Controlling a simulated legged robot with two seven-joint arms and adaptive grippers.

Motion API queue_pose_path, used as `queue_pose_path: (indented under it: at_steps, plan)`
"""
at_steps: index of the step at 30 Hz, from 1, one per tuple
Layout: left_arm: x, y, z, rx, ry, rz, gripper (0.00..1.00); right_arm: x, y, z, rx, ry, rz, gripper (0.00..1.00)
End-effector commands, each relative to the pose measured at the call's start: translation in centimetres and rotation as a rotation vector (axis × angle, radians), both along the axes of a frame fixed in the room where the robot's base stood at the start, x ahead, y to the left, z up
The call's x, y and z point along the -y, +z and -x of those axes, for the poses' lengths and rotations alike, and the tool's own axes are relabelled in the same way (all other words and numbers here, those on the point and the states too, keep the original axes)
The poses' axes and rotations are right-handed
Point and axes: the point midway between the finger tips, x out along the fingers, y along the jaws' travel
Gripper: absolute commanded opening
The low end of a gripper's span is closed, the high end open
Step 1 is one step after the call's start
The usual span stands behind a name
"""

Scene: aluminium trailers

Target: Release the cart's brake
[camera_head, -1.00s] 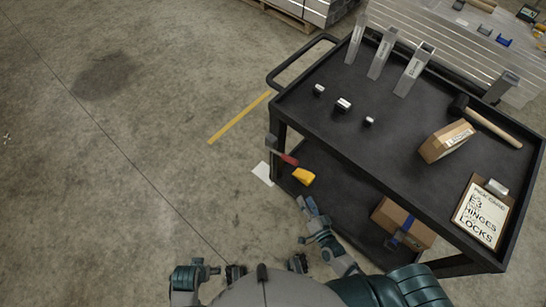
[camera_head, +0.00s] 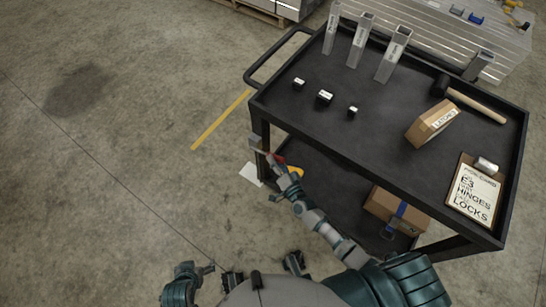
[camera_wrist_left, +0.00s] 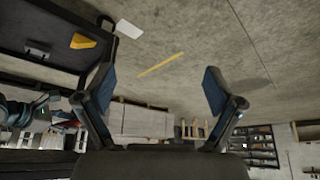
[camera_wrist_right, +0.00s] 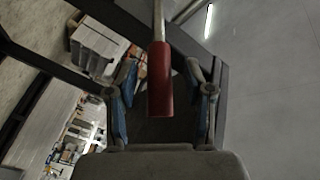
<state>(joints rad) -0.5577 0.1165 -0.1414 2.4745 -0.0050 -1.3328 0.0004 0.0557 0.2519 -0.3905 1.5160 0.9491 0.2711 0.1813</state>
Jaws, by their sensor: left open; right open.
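The cart (camera_head: 370,125) is black with two shelves. Its brake lever has a red handle (camera_head: 279,159) at the near left leg, partly covered by my right gripper (camera_head: 282,182) in the head view. In the right wrist view the red handle (camera_wrist_right: 160,92) lies between the two spread fingers of my right gripper (camera_wrist_right: 162,78), with its metal shaft running up and away. The fingers are apart from the handle's sides. My left gripper (camera_head: 212,268) is low at the left, away from the cart. It is open and empty in the left wrist view (camera_wrist_left: 160,88).
A yellow object (camera_head: 296,171) and a cardboard box (camera_head: 395,210) are on the lower shelf. Metal profiles, small black blocks, a carton (camera_head: 432,123), a mallet (camera_head: 475,104) and a clipboard (camera_head: 474,190) are on top. The floor to the left is clear.

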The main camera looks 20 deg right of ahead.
Motion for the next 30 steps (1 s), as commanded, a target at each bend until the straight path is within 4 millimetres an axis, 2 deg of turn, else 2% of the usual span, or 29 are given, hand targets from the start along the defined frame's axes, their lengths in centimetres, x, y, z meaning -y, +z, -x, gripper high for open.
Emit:
queue_pose_path:
  at_steps: [6, 14, 15, 21, 30]
  plan:
    - [0.3, 0.1, -1.0, 0.053, -0.003, 0.014, 0.92, -0.4, 0.0, -1.7, -0.001, -0.001, 0.000, 0.52]
    - [0.3, 0.2, -1.2, 0.058, -0.003, 0.014, 0.92, -0.5, 0.0, -1.9, -0.001, 0.000, 0.002, 0.52]
    - [0.3, 0.2, -1.2, 0.058, -0.003, 0.014, 0.92, -0.5, 0.0, -1.9, -0.001, 0.000, 0.002, 0.47]
    - [0.3, 0.2, -1.2, 0.058, -0.003, 0.014, 0.92, -0.5, 0.0, -1.8, 0.000, 0.001, 0.001, 0.00]
    - [0.3, 0.3, -1.1, 0.052, -0.003, 0.014, 0.92, -0.4, 0.1, -1.8, -0.002, 0.000, 0.002, 0.00]
